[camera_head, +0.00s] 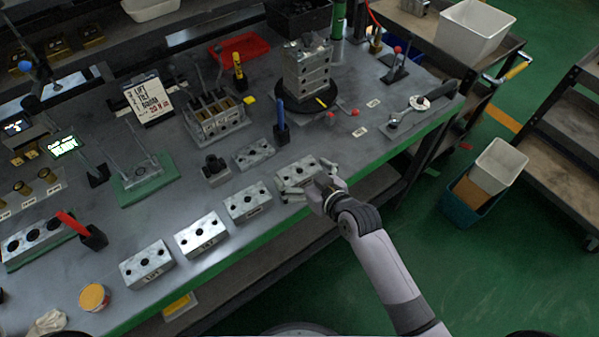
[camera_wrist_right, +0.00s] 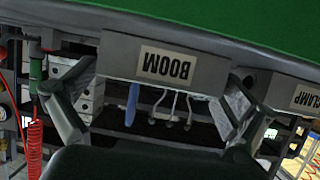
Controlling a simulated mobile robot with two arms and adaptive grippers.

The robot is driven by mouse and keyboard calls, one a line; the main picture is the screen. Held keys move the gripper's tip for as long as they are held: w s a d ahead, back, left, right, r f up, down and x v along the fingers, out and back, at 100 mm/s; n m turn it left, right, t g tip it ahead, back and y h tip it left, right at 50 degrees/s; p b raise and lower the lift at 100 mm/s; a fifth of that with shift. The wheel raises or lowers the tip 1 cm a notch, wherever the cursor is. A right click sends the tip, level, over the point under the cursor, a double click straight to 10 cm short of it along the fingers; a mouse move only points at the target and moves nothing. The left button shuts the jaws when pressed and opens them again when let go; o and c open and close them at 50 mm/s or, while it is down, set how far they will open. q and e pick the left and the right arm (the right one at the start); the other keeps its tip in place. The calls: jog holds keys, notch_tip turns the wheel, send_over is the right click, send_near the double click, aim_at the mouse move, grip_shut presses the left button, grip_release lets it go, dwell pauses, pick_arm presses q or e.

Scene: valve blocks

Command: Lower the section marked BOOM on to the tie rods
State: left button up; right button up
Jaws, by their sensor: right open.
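The BOOM section (camera_wrist_right: 118,57) is a grey metal block whose label reads upside down in the right wrist view. In the head view it is the block (camera_head: 299,170) at the right end of the front row on the bench. My right gripper (camera_head: 308,182) is open at its front side. In the wrist view the open fingers (camera_wrist_right: 160,88) lie left and right of the block; I cannot tell whether they touch it. Thin upright tie rods (camera_head: 133,158) stand on a plate over a green mat (camera_head: 152,190) at the left. My left gripper is out of view.
The CLAMP block (camera_wrist_right: 283,88) is beside BOOM; more blocks (camera_head: 201,235) continue the row leftward. A dark pen stand (camera_head: 281,133), a small black block (camera_head: 215,171) and a valve assembly (camera_head: 217,121) stand behind. A stacked block tower (camera_head: 306,72) is farther back.

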jog(key=shift+w+a+f, duration=0.25)
jog(key=shift+w+a, duration=0.1)
jog(key=shift+w, duration=0.2)
jog(key=shift+s, duration=0.1)
jog(key=shift+c, duration=0.5)
jog(key=c, duration=1.2)
jog(key=shift+r, duration=0.1)
jog(key=shift+c, duration=0.5)
jog(key=shift+r, duration=0.1)
